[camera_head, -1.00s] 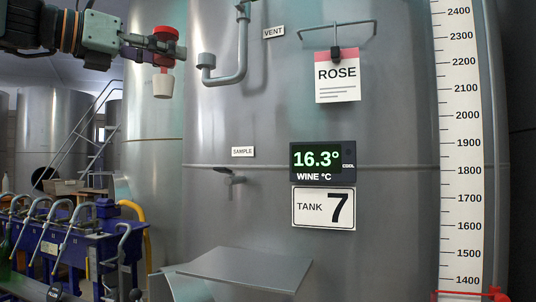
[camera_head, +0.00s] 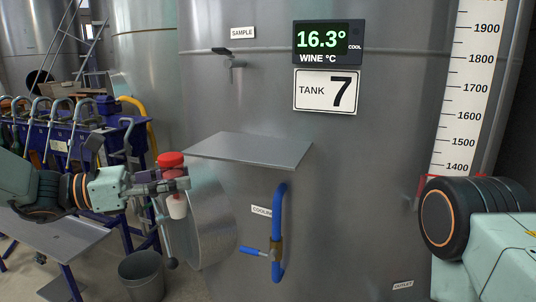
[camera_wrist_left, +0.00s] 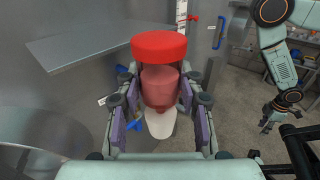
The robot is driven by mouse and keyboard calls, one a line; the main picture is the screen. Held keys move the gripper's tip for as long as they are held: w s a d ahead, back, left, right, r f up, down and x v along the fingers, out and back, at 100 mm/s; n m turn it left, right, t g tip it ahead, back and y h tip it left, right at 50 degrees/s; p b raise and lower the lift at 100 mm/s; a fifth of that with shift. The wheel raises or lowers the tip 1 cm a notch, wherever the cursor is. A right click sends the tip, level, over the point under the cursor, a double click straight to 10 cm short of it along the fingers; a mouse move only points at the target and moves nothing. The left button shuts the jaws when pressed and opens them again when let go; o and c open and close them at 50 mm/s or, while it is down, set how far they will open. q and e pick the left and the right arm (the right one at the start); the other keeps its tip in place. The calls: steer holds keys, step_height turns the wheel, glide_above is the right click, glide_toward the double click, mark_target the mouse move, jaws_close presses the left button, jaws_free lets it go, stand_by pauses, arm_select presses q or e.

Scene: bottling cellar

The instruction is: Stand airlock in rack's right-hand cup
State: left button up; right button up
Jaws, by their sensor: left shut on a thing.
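The airlock has a red cap (camera_head: 171,160), a clear reddish body and a white lower end (camera_head: 177,208). My left gripper (camera_head: 180,185) is shut around its body, below the cap, and holds it roughly upright in the air. In the left wrist view the airlock (camera_wrist_left: 159,48) sits between both finger pads. It is left of and below the front of a grey shelf. I cannot make out a rack with cups in any view. My right arm shows at the right of the head view; its gripper looks small in the wrist view (camera_wrist_left: 267,121), its jaws unclear.
The bare grey shelf (camera_head: 250,150) juts from the steel tank (camera_head: 380,160). A blue pipe with a valve (camera_head: 278,240) is below it. A blue filler bench (camera_head: 70,145) and a bucket (camera_head: 142,275) are at left.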

arm_select(q)
steer(key=s+f+n+t+y, duration=0.1)
steer(key=s+f+t, duration=0.1)
steer(key=s+f, duration=0.4)
steer(key=s+f+n+t+y, duration=0.1)
steer(key=s+f, duration=0.6)
steer(key=f, duration=0.8)
steer(key=shift+s+a+n+t, duration=0.3)
steer(key=shift+n+t, duration=0.2)
steer(key=shift+t, duration=0.2)
steer(key=shift+a, duration=0.15)
